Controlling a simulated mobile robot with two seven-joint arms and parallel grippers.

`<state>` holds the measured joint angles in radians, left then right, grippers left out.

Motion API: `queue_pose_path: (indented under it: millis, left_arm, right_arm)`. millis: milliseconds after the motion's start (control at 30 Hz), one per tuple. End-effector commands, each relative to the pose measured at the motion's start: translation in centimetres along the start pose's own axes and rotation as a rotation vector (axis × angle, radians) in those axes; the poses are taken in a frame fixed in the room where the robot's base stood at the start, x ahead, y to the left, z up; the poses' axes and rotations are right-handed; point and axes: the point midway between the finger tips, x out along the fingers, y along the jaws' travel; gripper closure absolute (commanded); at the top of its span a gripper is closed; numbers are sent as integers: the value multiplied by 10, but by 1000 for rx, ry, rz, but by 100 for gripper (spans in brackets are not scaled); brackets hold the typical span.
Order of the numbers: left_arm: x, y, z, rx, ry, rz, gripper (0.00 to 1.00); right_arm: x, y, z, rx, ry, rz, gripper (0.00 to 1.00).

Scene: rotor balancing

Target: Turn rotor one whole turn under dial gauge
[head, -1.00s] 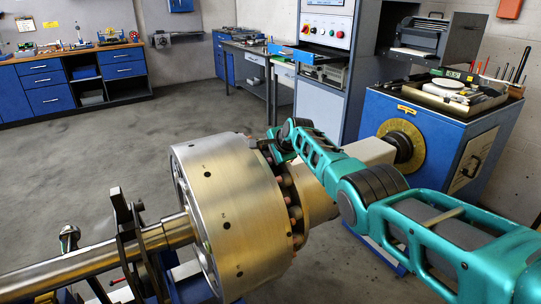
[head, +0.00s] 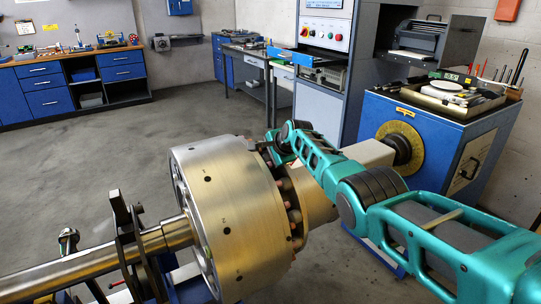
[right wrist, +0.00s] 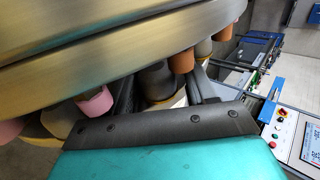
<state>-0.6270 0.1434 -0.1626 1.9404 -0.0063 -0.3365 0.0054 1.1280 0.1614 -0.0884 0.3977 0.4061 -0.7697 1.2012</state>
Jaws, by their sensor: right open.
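The rotor (head: 225,205) is a large brass-coloured metal drum with dark holes in its rim, lying on a horizontal shaft (head: 85,268). Pinkish and dark pegs ring its right face. My right gripper (head: 274,152) is at the upper right edge of the rotor, beside that face. In the right wrist view, the open dark fingers (right wrist: 157,88) reach in below the rim, with a rounded dark peg (right wrist: 155,82) between them. I cannot tell whether they touch it. I cannot make out a dial gauge clearly. My left gripper is out of view.
A blue drive cabinet (head: 430,130) with a yellow ring (head: 400,143) stands at the right, a tray of tools (head: 450,95) on top. A black bracket (head: 130,240) stands by the shaft. A control cabinet (head: 325,75) is behind. The floor at left is open.

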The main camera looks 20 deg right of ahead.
Motion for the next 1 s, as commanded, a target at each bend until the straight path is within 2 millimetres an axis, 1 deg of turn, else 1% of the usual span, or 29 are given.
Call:
queue_pose_path:
  millis: [33, 267, 467, 767, 1000]
  left_arm:
    - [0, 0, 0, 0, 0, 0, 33]
    - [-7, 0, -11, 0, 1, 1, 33]
    - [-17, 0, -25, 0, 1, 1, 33]
    - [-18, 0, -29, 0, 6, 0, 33]
    - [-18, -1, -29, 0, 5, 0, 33]
  right_arm:
    - [6, 15, 4, 5, -10, 30, 34]
    - [-5, 12, 4, 5, -10, 27, 34]
    - [-24, 8, 2, 3, -5, 20, 34]
    - [-52, 6, 1, 1, -1, 8, 34]
    - [-81, 4, 0, -1, 1, 3, 34]
